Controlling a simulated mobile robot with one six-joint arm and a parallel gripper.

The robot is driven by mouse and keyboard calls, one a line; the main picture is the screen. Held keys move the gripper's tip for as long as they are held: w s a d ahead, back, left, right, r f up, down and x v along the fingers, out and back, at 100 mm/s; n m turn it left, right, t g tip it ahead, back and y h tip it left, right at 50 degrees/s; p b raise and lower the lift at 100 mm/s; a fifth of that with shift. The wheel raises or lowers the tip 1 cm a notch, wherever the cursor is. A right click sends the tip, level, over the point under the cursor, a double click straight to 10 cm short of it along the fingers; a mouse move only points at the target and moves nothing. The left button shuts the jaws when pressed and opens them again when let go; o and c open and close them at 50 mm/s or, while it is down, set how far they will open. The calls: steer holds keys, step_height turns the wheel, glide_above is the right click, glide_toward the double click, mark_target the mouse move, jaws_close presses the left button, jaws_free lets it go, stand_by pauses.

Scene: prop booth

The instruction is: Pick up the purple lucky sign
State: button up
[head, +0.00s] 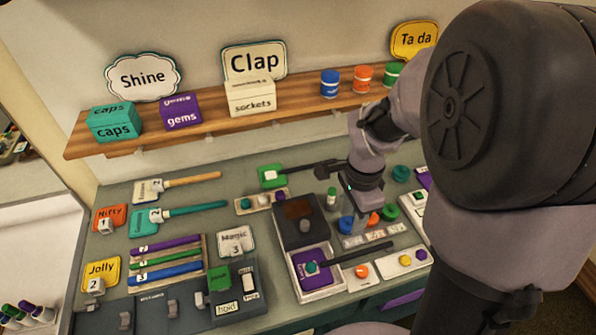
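A purple sign (318,280) with a long black handle lies in a white tray (297,287) at the lower middle. Small sideways lettering runs along its left side, but it is too small to read surely; it may be the lucky sign. A teal round piece shows on its face, and the handle reaches right past the tray. Another purple piece (424,178) is partly hidden behind my arm at the right. My gripper (352,215) points down over the bench, above and right of the tray. Its fingers are small and dark, so their opening is unclear.
A green paddle (272,176) with a dark handle lies behind my gripper. Colored rods, teal-handled tools and small number signs fill the left bench. A wooden shelf (215,119) holds boxes and cans. My arm hides much of the right side.

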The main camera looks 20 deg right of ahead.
steer(key=b, duration=0.5)
glide_above(347, 256)
steer(key=a, duration=0.1)
steer(key=f, duration=1.2)
steer(key=shift+s+f, duration=0.2)
steer(key=shift+s, duration=0.1)
steer(key=f, duration=0.1)
steer(key=f+b, duration=0.1)
steer(key=f, duration=0.1)
steer(key=d+f, duration=0.1)
steer(key=f, duration=0.1)
steer(key=shift+w+f+b, duration=0.2)
steer(key=shift+w+b, duration=0.05)
steer(key=shift+b, duration=0.05)
steer(key=shift+r, duration=0.15)
steer(key=shift+c, duration=0.7)
jaws_close()
